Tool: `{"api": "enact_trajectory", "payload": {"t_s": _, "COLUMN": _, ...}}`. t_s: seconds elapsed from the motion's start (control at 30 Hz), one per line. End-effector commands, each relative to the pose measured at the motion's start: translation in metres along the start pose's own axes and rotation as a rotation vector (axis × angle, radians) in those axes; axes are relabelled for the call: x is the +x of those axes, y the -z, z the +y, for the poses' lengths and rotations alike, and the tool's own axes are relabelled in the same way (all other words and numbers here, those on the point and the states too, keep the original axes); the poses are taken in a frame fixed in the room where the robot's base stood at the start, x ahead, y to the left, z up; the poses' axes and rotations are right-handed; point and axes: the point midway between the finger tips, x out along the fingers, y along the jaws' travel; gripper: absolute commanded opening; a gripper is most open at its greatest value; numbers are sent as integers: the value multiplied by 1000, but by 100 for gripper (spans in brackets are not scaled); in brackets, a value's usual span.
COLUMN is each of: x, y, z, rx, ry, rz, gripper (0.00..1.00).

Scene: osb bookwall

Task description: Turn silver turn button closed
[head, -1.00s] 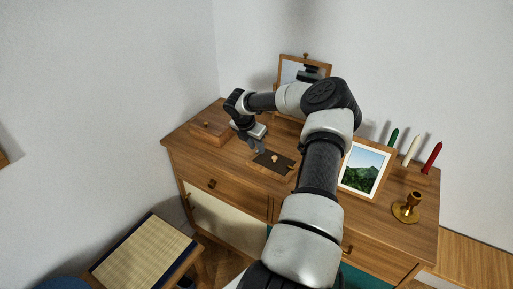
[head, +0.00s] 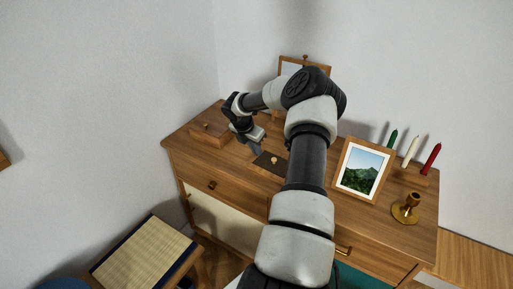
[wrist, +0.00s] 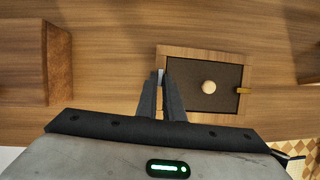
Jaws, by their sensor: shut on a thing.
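A small wooden box with a dark panel (wrist: 190,98) and a round pale knob (wrist: 208,87) lies on the dresser top. The panel also shows in the head view (head: 264,160), partly behind my arm. A small silver piece (wrist: 160,76), which looks like the silver turn button, sits at the box's left edge in the wrist view. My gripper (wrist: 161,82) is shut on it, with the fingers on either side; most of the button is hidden. A brass turn button (wrist: 243,90) lies across the opposite right edge. My gripper (head: 254,148) reaches down beside the box in the head view.
A wooden box (head: 209,132) stands left of my gripper. A picture frame (head: 363,170), a brass candle holder (head: 406,208) and several candles stand on the right. A mirror (head: 290,68) stands behind my arm. A woven-seat stool (head: 145,258) is at the front left.

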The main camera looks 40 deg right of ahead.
Motion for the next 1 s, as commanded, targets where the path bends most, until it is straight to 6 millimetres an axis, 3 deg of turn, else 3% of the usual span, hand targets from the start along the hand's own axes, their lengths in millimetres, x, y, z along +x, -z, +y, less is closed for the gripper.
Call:
{"api": "enact_trajectory", "payload": {"t_s": 0.03, "x": 6, "y": 12, "z": -2, "rx": 3, "ry": 16, "rz": 17, "gripper": 0}}
{"api": "enact_trajectory", "payload": {"t_s": 0.67, "x": 1, "y": -2, "z": -3, "rx": 89, "ry": 21, "rz": 0, "gripper": 0}}
{"api": "enact_trajectory", "payload": {"t_s": 0.7, "x": 1, "y": -2, "z": -3, "rx": 89, "ry": 20, "rz": -1, "gripper": 14}}
{"api": "enact_trajectory", "payload": {"t_s": 0.77, "x": 1, "y": -3, "z": -2, "rx": 89, "ry": 20, "rz": -2, "gripper": 24}}
{"api": "enact_trajectory", "payload": {"t_s": 1.0, "x": -1, "y": -4, "z": -1, "rx": 89, "ry": 18, "rz": -4, "gripper": 27}}
